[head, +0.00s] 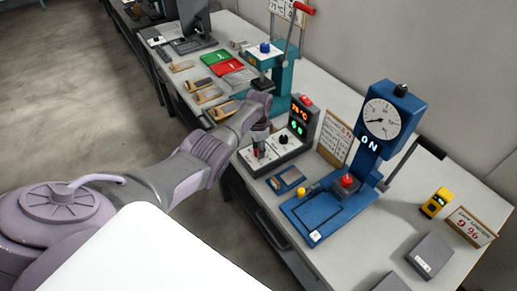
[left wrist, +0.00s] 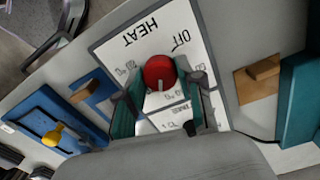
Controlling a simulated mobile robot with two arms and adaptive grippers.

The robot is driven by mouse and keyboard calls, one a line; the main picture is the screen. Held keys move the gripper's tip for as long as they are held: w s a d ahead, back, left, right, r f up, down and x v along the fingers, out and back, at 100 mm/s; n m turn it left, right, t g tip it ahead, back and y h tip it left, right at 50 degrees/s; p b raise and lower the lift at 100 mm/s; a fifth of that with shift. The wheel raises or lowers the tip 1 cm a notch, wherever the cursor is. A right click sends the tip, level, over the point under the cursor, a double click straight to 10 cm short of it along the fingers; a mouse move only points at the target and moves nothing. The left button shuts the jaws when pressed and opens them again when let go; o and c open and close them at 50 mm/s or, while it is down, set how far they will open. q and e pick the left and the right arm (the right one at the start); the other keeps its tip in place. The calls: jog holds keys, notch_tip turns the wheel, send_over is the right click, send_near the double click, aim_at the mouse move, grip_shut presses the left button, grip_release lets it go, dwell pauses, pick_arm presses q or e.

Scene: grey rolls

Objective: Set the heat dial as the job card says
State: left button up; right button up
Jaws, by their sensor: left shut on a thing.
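The heat dial (left wrist: 158,70) is a red knob on a white panel marked HEAT and OFF (left wrist: 130,47). Its pale pointer line faces the bottom of the left wrist view. My left gripper (left wrist: 161,84) is shut on the dial, with a teal finger on each side. In the head view, my left gripper (head: 259,147) reaches down to the control box (head: 284,152) and largely hides the dial. A display post (head: 302,115) behind the box shows an orange reading like 78°C and green lights. A job card (head: 335,137) stands beside it; its small writing is unreadable.
A blue press with a gauge (head: 381,117) marked ON stands right of the card. A teal press (head: 284,72) stands behind. Another card (head: 289,10) at the back is cut off. A yellow device (head: 436,202) and a card (head: 472,226) sit at the right.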

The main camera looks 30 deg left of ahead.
pick_arm(q)
jog(key=m, duration=0.6)
jog(key=shift+b, duration=0.35)
jog(key=shift+m, duration=0.4)
jog(key=o, duration=1.2)
jog(key=shift+c, duration=0.2)
notch_tip(320, 180, up, 12)
jog(key=shift+f, duration=0.1)
